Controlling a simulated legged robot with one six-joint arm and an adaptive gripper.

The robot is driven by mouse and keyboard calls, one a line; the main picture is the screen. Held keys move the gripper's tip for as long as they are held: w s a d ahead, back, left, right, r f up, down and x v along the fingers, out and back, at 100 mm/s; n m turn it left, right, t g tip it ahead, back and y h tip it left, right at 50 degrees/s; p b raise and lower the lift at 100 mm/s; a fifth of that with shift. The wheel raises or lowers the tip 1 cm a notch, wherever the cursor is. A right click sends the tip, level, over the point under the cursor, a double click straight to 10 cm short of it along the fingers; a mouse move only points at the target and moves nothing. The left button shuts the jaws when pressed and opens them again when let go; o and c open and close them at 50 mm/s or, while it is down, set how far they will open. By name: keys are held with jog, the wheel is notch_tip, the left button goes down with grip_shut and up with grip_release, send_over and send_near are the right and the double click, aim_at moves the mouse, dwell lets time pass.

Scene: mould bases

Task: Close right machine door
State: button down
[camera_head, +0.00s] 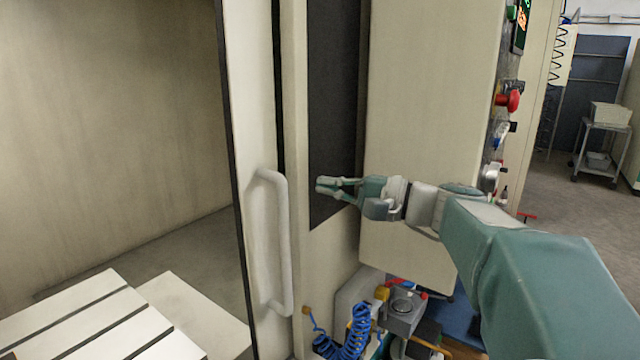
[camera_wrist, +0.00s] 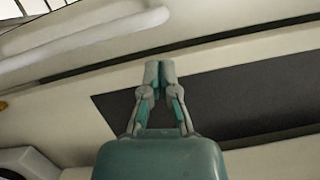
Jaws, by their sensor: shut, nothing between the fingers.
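The right machine door (camera_head: 258,120) is a cream panel with a dark left edge, and the machine's interior shows open to its left. A pale vertical handle (camera_head: 283,245) is fixed to the door's lower part. My gripper (camera_head: 320,186) is shut and empty, to the right of the handle and apart from it in the head view, pointing left. In the wrist view my gripper (camera_wrist: 159,72) has its fingertips together in front of a dark panel and cream frame. The pale handle (camera_wrist: 85,38) runs across the upper left there.
A slotted white machine table (camera_head: 85,325) lies inside the opening. A control panel with a red button (camera_head: 508,101) is at the right. A coiled blue hose (camera_head: 345,340) and fittings sit below my gripper. A cart (camera_head: 603,145) stands on the far floor.

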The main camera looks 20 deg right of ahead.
aim_at(289, 178)
jog(key=x, duration=0.7)
jog(key=shift+w, duration=0.2)
jog(key=shift+s, duration=0.1)
